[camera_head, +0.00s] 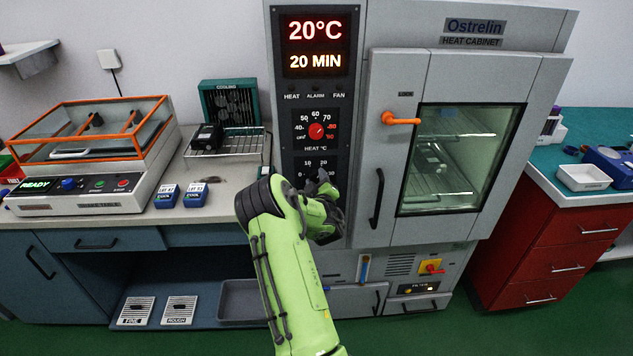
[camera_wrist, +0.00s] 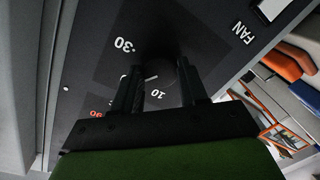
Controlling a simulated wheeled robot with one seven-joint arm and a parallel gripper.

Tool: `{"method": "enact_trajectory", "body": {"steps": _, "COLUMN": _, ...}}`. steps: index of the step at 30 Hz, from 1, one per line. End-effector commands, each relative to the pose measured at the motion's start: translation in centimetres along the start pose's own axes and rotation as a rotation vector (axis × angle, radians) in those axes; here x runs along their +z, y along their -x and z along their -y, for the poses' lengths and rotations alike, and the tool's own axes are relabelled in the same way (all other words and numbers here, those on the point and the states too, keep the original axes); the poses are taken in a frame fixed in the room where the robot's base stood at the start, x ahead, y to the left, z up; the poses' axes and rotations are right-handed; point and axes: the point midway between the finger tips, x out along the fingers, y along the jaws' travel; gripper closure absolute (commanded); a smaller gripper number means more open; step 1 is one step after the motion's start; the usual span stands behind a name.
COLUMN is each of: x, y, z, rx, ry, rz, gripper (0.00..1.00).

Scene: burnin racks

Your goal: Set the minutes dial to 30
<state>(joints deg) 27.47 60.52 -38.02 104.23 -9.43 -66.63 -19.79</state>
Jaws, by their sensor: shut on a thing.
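The heat cabinet's display (camera_head: 316,46) reads 20°C in red and 20 MIN in orange. The minutes dial sits low on the black control panel, under the heat dial (camera_head: 316,131); numbers 10 and 20 show above it, and my gripper (camera_head: 323,186) hides most of the rest. In the wrist view my gripper (camera_wrist: 162,85) has its two dark fingers closed on the dark minutes dial (camera_wrist: 165,76), one on each side. A 30 mark (camera_wrist: 124,44) shows beside the dial there. The dial's pointer is not clear.
The cabinet door (camera_head: 460,150) is closed, with an orange latch (camera_head: 401,119) and a black handle (camera_head: 375,198) right of the panel. A shaker (camera_head: 90,160) and a cooling rack (camera_head: 227,142) stand on the left bench. A red drawer unit (camera_head: 570,240) stands right.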

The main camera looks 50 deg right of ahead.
Motion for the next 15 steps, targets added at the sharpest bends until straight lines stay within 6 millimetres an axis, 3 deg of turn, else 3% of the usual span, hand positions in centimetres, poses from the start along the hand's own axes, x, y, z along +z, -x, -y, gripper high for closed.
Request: {"method": "enact_trajectory", "body": {"steps": 15, "x": 0.52, "y": -0.01, "z": 0.20, "rx": -0.004, "ry": -0.489, "rz": -0.035, "gripper": 0.88}}
